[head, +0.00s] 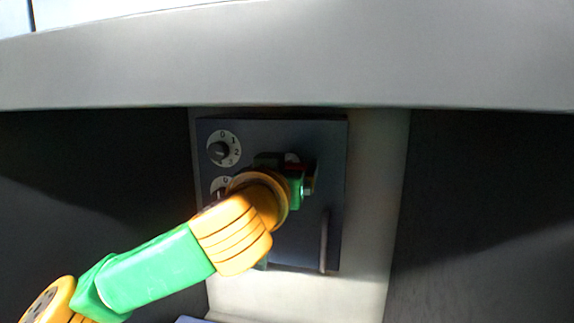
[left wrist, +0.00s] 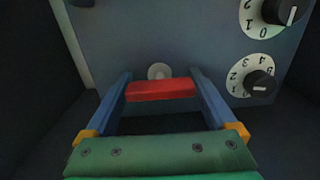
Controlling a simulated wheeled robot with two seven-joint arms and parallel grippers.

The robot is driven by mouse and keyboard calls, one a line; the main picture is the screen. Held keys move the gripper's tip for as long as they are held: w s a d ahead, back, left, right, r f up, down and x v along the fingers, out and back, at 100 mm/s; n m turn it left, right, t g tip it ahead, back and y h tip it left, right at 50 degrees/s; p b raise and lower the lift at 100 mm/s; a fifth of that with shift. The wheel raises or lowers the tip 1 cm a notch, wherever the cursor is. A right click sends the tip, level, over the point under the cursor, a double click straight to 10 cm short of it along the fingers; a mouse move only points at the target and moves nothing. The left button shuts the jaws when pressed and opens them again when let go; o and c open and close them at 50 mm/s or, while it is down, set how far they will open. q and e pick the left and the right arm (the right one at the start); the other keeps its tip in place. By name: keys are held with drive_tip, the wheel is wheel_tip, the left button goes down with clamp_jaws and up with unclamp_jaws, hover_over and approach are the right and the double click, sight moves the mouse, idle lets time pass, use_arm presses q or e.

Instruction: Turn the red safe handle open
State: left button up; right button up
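The red safe handle (left wrist: 160,90) is a short red bar in front of a round pale hub in the left wrist view. The safe door (head: 300,225) is dark blue-grey and looks closed. My left wrist hides its middle in the head view. My right gripper is not in view.
Two numbered dials, an upper one (head: 222,150) and a partly hidden lower one (head: 219,187), sit left of the gripper. A vertical bar (head: 324,242) is at the door's lower right. A grey ledge (head: 300,60) overhangs the safe. Dark recesses flank it.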

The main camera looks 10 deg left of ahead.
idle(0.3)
use_arm(q)
drive_tip(key=shift+m+b, duration=0.55)
drive_tip(key=shift+m, duration=1.05)
drive_tip(key=m+b, duration=0.1)
drive_tip(key=m, duration=0.3)
drive_tip(key=shift+r+m, duration=0.1)
drive_tip(key=shift+m, duration=0.2)
drive_tip(key=m, duration=0.6)
drive_tip(key=m+p, duration=0.1)
drive_tip(key=m, duration=0.1)
drive_tip(key=shift+f+m, duration=0.2)
drive_tip(key=shift+m, duration=0.2)
drive_tip(key=shift+s+m, duration=0.15)
drive_tip(key=shift+m, duration=0.35)
drive_tip(key=shift+f, duration=0.1)
drive_tip(key=shift+s, duration=0.1)
